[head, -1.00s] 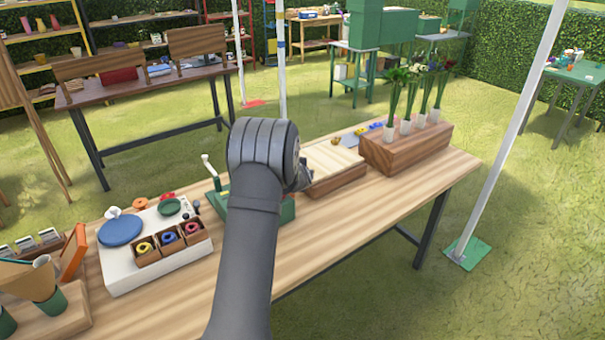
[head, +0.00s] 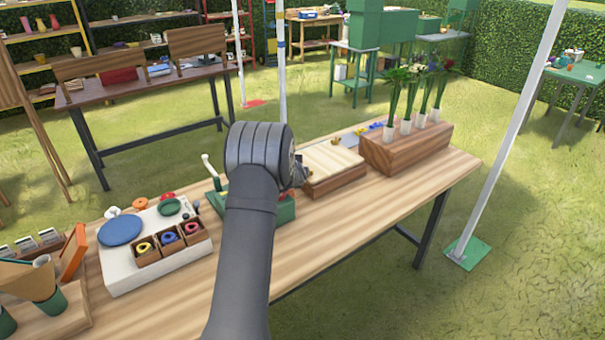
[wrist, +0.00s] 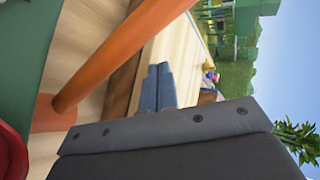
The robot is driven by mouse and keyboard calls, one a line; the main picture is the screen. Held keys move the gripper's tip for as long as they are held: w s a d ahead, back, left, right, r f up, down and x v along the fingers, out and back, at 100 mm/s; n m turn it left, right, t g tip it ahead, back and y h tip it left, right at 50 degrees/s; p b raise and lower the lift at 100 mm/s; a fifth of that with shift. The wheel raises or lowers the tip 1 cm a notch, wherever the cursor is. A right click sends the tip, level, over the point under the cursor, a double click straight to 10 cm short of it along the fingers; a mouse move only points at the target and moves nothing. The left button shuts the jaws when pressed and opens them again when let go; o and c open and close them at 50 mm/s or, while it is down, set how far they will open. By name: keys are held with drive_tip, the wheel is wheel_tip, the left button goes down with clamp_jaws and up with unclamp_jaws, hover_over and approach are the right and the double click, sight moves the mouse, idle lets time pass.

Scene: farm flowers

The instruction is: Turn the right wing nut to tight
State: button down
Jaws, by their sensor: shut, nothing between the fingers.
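A pale wooden board press (head: 333,158) with a brown wooden base lies on the table. A small brass-coloured piece (head: 336,141), which looks like a wing nut, sits at its far edge. I cannot tell how tight it is, and any other wing nut is hidden or too small to make out. My gripper (head: 303,172) is by the press's left end, partly hidden by my arm. In the wrist view my gripper's fingers (wrist: 159,70) are together and empty, pointing along the press (wrist: 180,50). I cannot tell whether they touch it.
A green device (head: 282,212) stands left of the press, close to my arm. An orange rod (wrist: 115,65) crosses the wrist view near the fingers. A wooden block (head: 405,152) with flowers in white holders stands to the right. The table's front right (head: 385,205) is clear.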

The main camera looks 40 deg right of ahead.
idle(0.6)
drive_tip(key=shift+s+d, duration=0.45)
drive_tip(key=shift+s, duration=0.4)
drive_tip(key=w+a+v, duration=0.1)
drive_tip(key=v, duration=1.6)
